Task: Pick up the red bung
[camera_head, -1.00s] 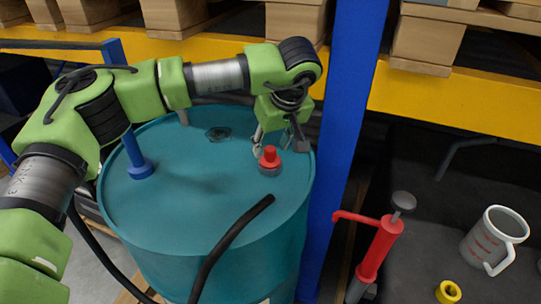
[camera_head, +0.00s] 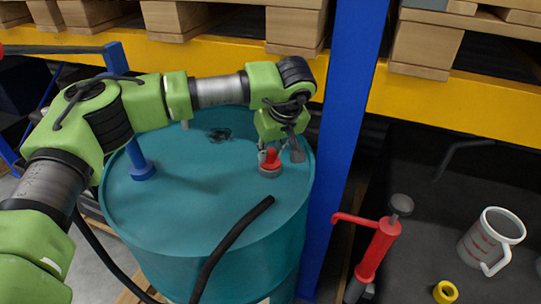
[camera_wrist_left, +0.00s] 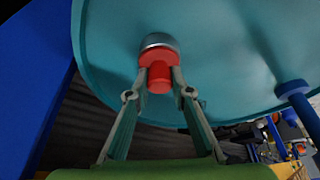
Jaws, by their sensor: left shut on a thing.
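The red bung (camera_head: 270,158) is at the right side of the teal drum's (camera_head: 185,215) top, seated at a grey metal ring (camera_head: 270,172). My left gripper (camera_head: 270,155) is over it, fingers pointing down, and is shut on its sides. In the left wrist view the bung (camera_wrist_left: 160,74) shows between the two fingertips (camera_wrist_left: 160,82), with the grey ring just beyond it. The bung still touches the ring, as far as I can see. My right gripper is not in view.
A blue upright post (camera_head: 345,130) stands close right of the drum. A black hose (camera_head: 232,240) lies over the drum's front. A blue pipe (camera_head: 138,160) rises from its left. A red hand pump (camera_head: 378,248), white jug (camera_head: 492,240) and yellow ring (camera_head: 446,292) are at right.

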